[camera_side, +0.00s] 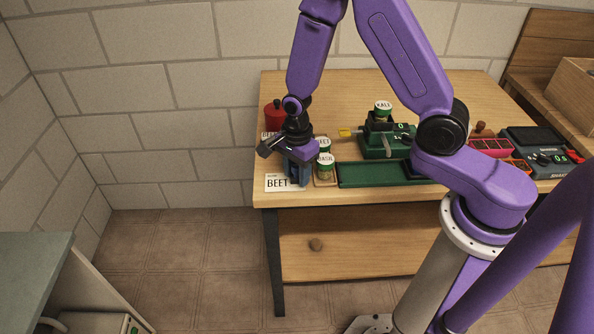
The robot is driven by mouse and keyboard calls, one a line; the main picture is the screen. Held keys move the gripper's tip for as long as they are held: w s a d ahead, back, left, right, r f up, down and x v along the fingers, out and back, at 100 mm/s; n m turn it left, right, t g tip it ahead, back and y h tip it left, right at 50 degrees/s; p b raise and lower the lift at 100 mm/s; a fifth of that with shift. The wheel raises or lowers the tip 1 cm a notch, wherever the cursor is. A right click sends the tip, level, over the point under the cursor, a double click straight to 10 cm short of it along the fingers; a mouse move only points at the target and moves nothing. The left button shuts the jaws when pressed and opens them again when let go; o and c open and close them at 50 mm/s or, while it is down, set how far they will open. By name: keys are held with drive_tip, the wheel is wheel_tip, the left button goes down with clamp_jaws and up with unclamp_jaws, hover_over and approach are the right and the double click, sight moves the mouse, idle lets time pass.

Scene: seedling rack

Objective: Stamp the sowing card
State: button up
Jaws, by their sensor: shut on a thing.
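The white sowing card (277,186), printed BEET, lies at the table's front left corner. My gripper (298,153) points down over the card's right part. It is shut on a dark blue block-shaped thing (298,171), which looks like the stamp. The blue thing hides part of the card. I cannot tell whether its underside touches the card or is just above it.
A red thing (275,117) stands behind my gripper. The table (257,197) ends just left of the card.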

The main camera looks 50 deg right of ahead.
drive_tip(key=shift+r, duration=3.5)
